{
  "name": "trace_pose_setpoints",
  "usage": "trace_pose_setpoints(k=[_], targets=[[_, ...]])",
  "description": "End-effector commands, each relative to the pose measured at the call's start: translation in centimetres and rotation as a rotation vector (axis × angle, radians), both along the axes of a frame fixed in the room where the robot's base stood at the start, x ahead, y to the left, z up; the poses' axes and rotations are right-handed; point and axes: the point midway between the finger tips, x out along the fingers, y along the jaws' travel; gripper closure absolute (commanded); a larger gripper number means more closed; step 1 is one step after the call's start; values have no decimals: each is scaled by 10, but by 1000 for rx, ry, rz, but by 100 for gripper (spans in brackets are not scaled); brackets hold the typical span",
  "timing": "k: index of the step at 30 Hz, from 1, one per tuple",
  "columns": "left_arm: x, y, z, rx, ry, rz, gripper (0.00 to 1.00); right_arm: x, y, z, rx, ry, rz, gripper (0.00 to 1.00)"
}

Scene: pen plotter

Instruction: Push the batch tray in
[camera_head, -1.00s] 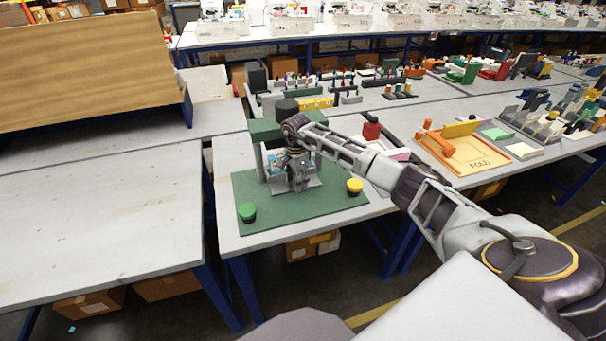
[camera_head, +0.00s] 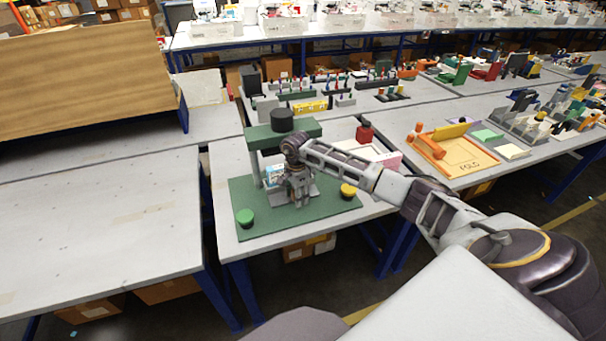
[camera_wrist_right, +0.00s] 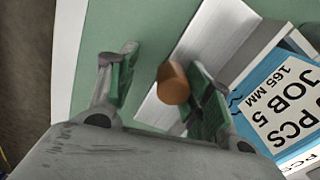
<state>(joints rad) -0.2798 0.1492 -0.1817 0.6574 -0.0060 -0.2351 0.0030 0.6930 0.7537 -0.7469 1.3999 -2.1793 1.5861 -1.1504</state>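The plotter stands on a green base (camera_head: 262,222) with a green bridge (camera_head: 262,137) and a black cap (camera_head: 282,119). The batch tray (camera_wrist_right: 205,42) is a light grey plate in the right wrist view, with a round brown knob (camera_wrist_right: 173,84) at its near side. A blue and white labelled block (camera_wrist_right: 285,105) is beside it. My right gripper (camera_head: 302,196) points down in front of the bridge and hides part of the tray. In the right wrist view its fingers (camera_wrist_right: 158,78) are apart, the knob close to the right finger; contact is unclear. My left gripper is not in view.
An orange tray (camera_head: 458,158) and a red block (camera_head: 365,132) are to the right. The left table (camera_head: 100,235) is bare.

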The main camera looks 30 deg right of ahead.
Motion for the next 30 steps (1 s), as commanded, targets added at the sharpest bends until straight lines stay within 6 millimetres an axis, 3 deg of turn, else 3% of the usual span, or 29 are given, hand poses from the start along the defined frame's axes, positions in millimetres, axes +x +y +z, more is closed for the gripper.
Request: trace_pose_setpoints(k=[30], targets=[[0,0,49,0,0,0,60,-53,13,2,0,1,1,51]])
